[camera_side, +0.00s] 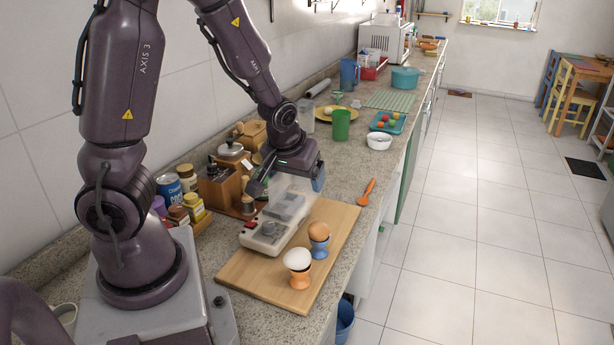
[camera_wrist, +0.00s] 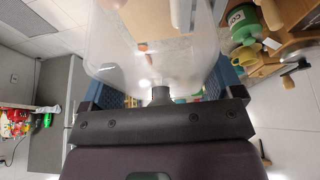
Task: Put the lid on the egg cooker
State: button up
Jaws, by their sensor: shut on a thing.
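My gripper (camera_side: 288,182) is shut on a clear, see-through lid (camera_side: 300,188), with one finger on each side of it. The lid also fills the upper middle of the wrist view (camera_wrist: 150,68), its grey knob (camera_wrist: 160,95) between the blue-padded fingers. The egg cooker (camera_side: 263,237) is a white base with a red button and a grey top, on the wooden board (camera_side: 243,272). The lid is over the far part of the cooker in the side view. Its lower edge is faint, so I cannot tell whether it touches the cooker.
An orange egg cup (camera_side: 300,281) with a white egg and a blue egg cup (camera_side: 319,250) with a brown egg stand right of the cooker. An orange spoon (camera_side: 367,192) lies beyond. Jars (camera_side: 189,180) and a wooden holder (camera_side: 220,192) stand left.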

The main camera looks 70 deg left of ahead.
jog(key=a+f, duration=0.1)
jog(key=a, duration=0.8)
jog(key=shift+a, duration=0.25)
jog(key=shift+f, duration=2.65)
jog(key=shift+f, duration=1)
dwell(0.5)
